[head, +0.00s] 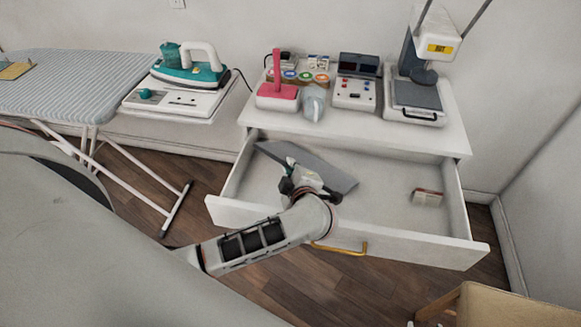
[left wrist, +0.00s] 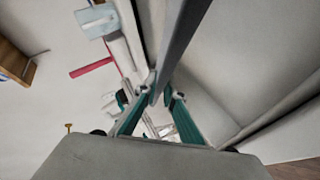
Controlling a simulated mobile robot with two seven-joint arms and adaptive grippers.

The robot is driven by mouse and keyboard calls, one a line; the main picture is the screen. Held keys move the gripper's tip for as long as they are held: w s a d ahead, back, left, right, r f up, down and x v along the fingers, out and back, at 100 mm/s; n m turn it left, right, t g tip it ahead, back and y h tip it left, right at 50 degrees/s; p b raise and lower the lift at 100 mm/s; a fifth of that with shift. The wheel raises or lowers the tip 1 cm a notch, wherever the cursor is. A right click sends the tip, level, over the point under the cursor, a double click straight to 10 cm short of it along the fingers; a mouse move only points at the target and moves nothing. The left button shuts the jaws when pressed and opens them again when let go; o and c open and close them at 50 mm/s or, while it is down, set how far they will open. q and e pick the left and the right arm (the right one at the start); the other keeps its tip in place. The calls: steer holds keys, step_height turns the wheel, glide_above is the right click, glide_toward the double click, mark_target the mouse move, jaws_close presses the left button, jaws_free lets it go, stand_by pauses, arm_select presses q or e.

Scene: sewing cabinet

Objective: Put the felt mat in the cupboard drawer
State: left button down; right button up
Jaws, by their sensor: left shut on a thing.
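The felt mat (head: 325,172) is a flat dark grey sheet over the left part of the cupboard drawer (head: 420,247). I cannot tell whether it touches the drawer floor. The drawer is pulled open, white, with a brass handle. My left gripper (head: 291,170) is shut on the mat's near edge, and my left arm reaches over the drawer front. In the left wrist view the mat (left wrist: 184,42) shows as a grey strip edge-on between the fingertips of the left gripper (left wrist: 160,93). My right gripper is not in view.
A small reddish and white item (head: 427,197) lies in the drawer's right part; the floor around it is bare. The cupboard top (head: 335,122) holds a pink item, a control box (head: 355,92) and a press machine (head: 416,100). An ironing board (head: 75,75) stands left.

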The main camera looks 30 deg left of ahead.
arm_select(q)
steer(key=shift+w+a, duration=0.1)
steer(key=c, duration=2.6)
jaws_free()
steer(key=shift+f, duration=0.15)
steer(key=o, duration=0.4)
steer(key=shift+o, duration=0.2)
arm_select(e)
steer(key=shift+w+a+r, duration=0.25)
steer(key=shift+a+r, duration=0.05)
arm_select(q)
steer(key=shift+d+r, duration=0.2)
steer(key=shift+r, duration=0.05)
steer(key=p+v, duration=0.1)
steer(key=v, duration=1.1)
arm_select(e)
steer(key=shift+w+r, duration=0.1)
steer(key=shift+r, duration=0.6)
arm_select(q)
steer(key=shift+a+f, duration=0.1)
steer(key=shift+f, duration=0.05)
